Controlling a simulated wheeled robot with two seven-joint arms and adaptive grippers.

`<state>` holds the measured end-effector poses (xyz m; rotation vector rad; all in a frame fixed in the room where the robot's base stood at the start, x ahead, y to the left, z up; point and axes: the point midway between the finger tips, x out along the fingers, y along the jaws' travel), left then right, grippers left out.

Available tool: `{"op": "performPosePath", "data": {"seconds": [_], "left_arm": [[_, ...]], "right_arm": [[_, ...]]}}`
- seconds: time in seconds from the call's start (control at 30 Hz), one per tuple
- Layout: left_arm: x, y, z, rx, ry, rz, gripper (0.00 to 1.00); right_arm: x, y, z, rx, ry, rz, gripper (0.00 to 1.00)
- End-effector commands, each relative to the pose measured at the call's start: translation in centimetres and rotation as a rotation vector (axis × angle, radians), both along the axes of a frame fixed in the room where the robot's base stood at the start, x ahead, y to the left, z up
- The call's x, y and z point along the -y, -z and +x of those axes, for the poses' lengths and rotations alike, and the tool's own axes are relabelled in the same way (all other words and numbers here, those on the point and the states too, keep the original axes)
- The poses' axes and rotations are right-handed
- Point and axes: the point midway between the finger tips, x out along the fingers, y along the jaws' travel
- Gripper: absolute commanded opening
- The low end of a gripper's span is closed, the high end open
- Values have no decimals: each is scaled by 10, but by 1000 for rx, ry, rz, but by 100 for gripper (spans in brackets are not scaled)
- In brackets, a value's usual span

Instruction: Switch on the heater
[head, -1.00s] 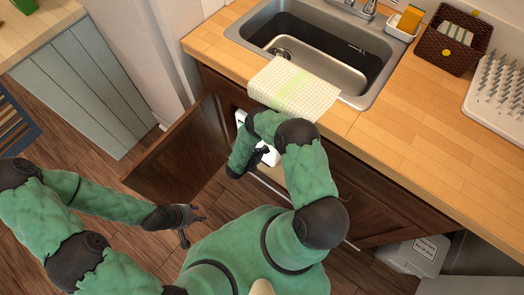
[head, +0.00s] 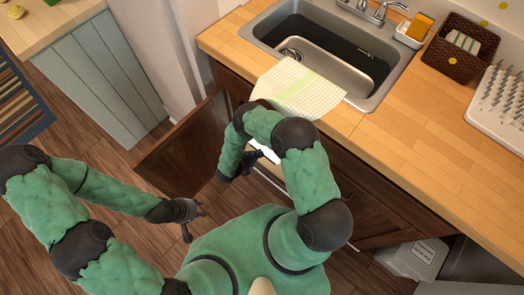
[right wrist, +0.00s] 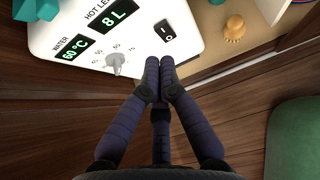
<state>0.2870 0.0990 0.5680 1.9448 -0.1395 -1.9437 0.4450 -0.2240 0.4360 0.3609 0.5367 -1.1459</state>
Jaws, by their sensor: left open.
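The heater is a white box (right wrist: 105,50) in the right wrist view, with two lit green displays, a grey knob (right wrist: 116,64) and a black rocker switch (right wrist: 166,31). I cannot tell which side of the rocker is pressed. In the head view only a sliver of the white box (head: 265,151) shows behind my right arm, inside the open cupboard under the sink. My right gripper (right wrist: 159,68) has its fingers together and empty, just below the rocker in the picture, apart from it as far as I can tell. My left gripper (head: 195,217) is open and empty, over the floor.
The open cupboard door (head: 185,150) stands left of my right arm. The wooden counter (head: 400,135) with a sink (head: 315,60) and a draped cloth (head: 300,90) overhangs the cupboard. An orange-yellow knobbed object (right wrist: 234,28) is right of the heater. A grey bin (head: 412,258) stands at right.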

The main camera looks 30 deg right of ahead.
Motion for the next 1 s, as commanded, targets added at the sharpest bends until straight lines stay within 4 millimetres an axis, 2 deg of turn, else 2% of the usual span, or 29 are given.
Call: {"op": "performPosePath", "data": {"seconds": [0.03,0.23,0.87,1.0], "left_arm": [[0,-5,0,-1,0,0,44],[0,-10,0,-1,0,0,44],[0,-10,0,-1,0,0,44],[0,-11,0,-1,0,0,44]], "right_arm": [[-5,-9,-1,0,-2,0,0],[-13,-20,-5,1,1,0,0],[-14,-21,-6,0,1,0,0],[-12,-19,-16,-30,40,29,0]]}}
